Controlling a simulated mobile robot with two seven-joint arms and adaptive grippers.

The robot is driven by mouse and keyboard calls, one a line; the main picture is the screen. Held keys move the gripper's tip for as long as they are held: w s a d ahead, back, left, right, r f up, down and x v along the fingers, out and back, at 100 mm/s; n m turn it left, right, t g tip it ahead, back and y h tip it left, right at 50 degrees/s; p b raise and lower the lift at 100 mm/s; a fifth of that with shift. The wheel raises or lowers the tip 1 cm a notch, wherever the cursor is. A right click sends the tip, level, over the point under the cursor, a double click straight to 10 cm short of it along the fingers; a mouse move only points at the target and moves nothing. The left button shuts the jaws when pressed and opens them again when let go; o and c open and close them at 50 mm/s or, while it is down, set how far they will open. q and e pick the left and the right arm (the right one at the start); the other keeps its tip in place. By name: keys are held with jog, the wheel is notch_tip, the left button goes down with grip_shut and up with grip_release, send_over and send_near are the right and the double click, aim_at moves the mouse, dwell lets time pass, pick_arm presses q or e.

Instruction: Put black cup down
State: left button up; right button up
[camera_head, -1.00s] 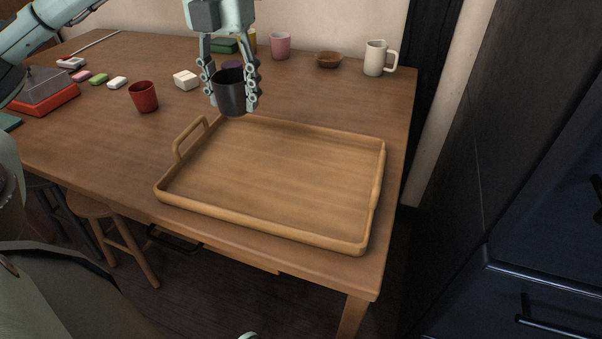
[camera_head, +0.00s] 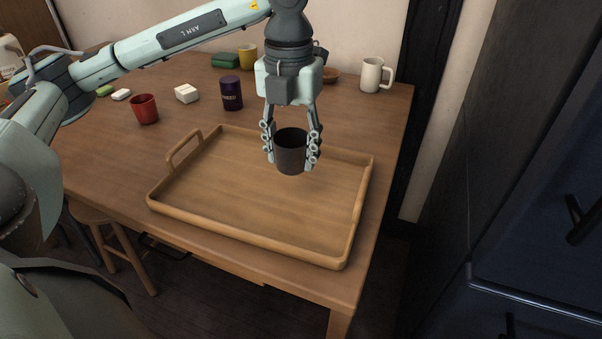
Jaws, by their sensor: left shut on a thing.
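The black cup (camera_head: 290,156) is upright between the fingers of my left gripper (camera_head: 291,148), which is shut on it. The cup shows over the back half of the wooden tray (camera_head: 245,240); I cannot tell for sure whether its base touches the tray floor. The tray is otherwise empty and lies on the wooden table (camera_head: 110,165). My right gripper is not in view.
A red cup (camera_head: 144,109), a white block (camera_head: 187,94) and a dark purple can (camera_head: 231,93) stand behind the tray. A white mug (camera_head: 373,76), a yellow cup (camera_head: 248,57) and a brown bowl (camera_head: 331,76) are at the back. A dark cabinet (camera_head: 540,200) is at right.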

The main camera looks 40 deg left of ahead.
aim_at(302, 169)
pick_arm(q)
jog(key=shift+w+d+f, duration=0.2)
jog(key=shift+d+f, duration=0.45)
jog(key=shift+d, duration=0.35)
notch_tip(302, 169, down, 4)
jog(key=shift+r, duration=0.15)
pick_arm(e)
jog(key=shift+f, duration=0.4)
pick_arm(q)
jog(key=shift+f, duration=0.2)
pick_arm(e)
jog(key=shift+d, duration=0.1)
pick_arm(q)
jog(key=o, duration=1)
jog(key=shift+o, duration=1.3)
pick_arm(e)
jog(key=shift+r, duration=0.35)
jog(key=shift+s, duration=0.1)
